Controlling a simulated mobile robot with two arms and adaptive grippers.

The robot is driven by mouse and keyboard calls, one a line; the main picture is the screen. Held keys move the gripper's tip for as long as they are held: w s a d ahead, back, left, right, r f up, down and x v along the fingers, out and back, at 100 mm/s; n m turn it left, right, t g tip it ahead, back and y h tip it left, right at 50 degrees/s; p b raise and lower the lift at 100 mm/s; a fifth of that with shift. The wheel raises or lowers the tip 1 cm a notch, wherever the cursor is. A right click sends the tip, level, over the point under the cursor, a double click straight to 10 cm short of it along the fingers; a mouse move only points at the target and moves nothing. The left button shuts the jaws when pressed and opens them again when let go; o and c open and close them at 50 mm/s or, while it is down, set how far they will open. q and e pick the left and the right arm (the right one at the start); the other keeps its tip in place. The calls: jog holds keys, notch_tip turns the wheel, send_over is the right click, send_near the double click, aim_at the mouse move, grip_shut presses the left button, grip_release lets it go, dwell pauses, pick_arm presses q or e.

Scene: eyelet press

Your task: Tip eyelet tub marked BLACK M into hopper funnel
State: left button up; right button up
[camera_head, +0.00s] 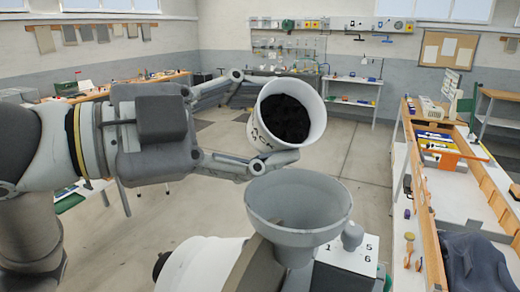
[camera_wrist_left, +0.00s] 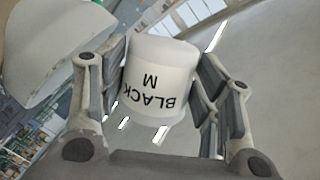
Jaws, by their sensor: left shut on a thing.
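A white tub (camera_head: 267,131) with dark eyelets (camera_head: 284,118) inside is held by my left gripper (camera_head: 265,122) above the hopper funnel (camera_head: 262,207). The tub is tilted, with its open mouth turned toward the head camera and the eyelets still inside. In the left wrist view the tub (camera_wrist_left: 158,70) sits between both fingers of my left gripper (camera_wrist_left: 160,92), and its label reads BLACK M. The grey funnel is wide and round, and its visible inside looks empty. The tub is above the funnel's rear rim. My right gripper is not in view.
A white box marked 5 and 6 (camera_head: 345,258) and a small grey knob (camera_head: 352,236) stand right of the funnel. A workbench with an orange-edged tray (camera_head: 450,146) and dark cloth (camera_head: 478,262) runs along the right. Open floor lies behind the funnel.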

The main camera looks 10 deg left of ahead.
aim_at(257, 109)
pick_arm(q)
jog(key=m, duration=0.1)
jog(key=r+m, duration=0.1)
jog(key=m+b, duration=0.1)
jog(key=shift+s+d+r+m, duration=0.2)
jog(key=shift+s+m, duration=0.1)
jog(key=shift+m, duration=0.1)
jog(key=m, duration=0.1)
jog(key=m+t, duration=0.1)
jog(key=shift+s+d+r+m, duration=0.15)
jog(key=shift+s+r+m, duration=0.05)
jog(key=shift+r+m, duration=0.15)
jog(key=shift+s+d+r+m+h, duration=0.15)
jog(key=shift+s+r+m, duration=0.1)
jog(key=shift+m, duration=0.4)
jog(key=shift+s+r+m+h, duration=0.15)
jog(key=shift+s+m, duration=0.1)
jog(key=shift+m, duration=0.35)
jog(key=shift+f, duration=0.1)
jog(key=shift+w, duration=0.1)
